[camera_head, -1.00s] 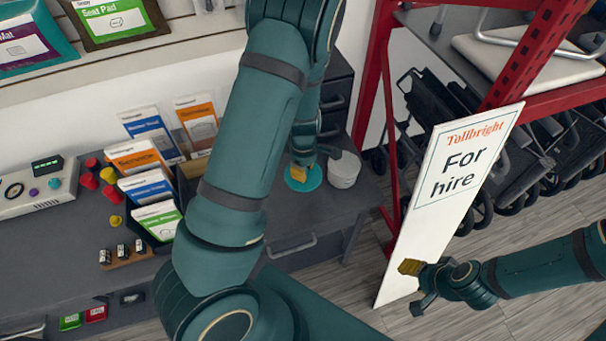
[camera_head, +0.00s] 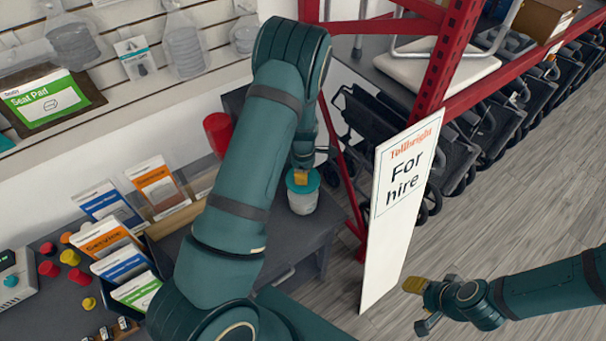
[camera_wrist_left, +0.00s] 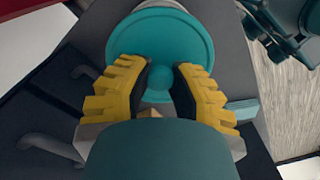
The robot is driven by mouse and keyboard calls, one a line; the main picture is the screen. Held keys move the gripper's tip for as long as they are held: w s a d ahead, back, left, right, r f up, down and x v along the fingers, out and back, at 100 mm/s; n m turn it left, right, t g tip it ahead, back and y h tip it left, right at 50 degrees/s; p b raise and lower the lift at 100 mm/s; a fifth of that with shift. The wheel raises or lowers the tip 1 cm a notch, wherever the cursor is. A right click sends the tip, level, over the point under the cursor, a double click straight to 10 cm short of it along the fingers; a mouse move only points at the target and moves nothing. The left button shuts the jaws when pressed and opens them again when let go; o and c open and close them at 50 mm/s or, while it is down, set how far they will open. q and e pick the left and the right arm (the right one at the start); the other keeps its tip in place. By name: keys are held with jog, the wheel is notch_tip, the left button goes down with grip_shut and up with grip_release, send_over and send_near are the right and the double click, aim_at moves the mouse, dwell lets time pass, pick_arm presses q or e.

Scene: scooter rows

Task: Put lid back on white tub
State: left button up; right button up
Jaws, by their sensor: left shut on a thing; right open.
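The teal lid (camera_head: 304,182) is in my left gripper (camera_head: 301,175), which is shut on its knob. The left wrist view shows both yellow fingers around the knob of the lid (camera_wrist_left: 190,35). The white tub (camera_head: 303,203) stands on the dark counter directly under the lid. The lid covers its top in the head view; whether it touches the rim or hovers just above, I cannot tell. My right gripper (camera_head: 416,287) is open and empty, away to the right over the floor.
A red cylinder (camera_head: 217,132) stands at the counter's back. Booklets in a holder (camera_head: 122,264) stand left of my left arm. A white "For hire" board (camera_head: 395,220) and a red rack (camera_head: 440,65) are to the right. The counter (camera_head: 330,222) is bare right of the tub.

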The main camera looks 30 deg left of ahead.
pick_arm(q)
jog(key=shift+f+b, duration=2.05)
jog(key=shift+f, duration=0.9)
pick_arm(e)
jog(key=shift+w+a+f, duration=0.1)
jog(key=shift+f, duration=2.4)
pick_arm(q)
jog(key=shift+f, duration=0.15)
jog(key=o, duration=1.5)
jog(key=shift+c, duration=0.2)
pick_arm(e)
jog(key=shift+r, duration=0.1)
pick_arm(q)
jog(key=shift+r+p, duration=2.7)
jog(key=shift+r, duration=0.85)
pick_arm(e)
notch_tip(320, 180, up, 5)
jog(key=shift+r, duration=0.1)
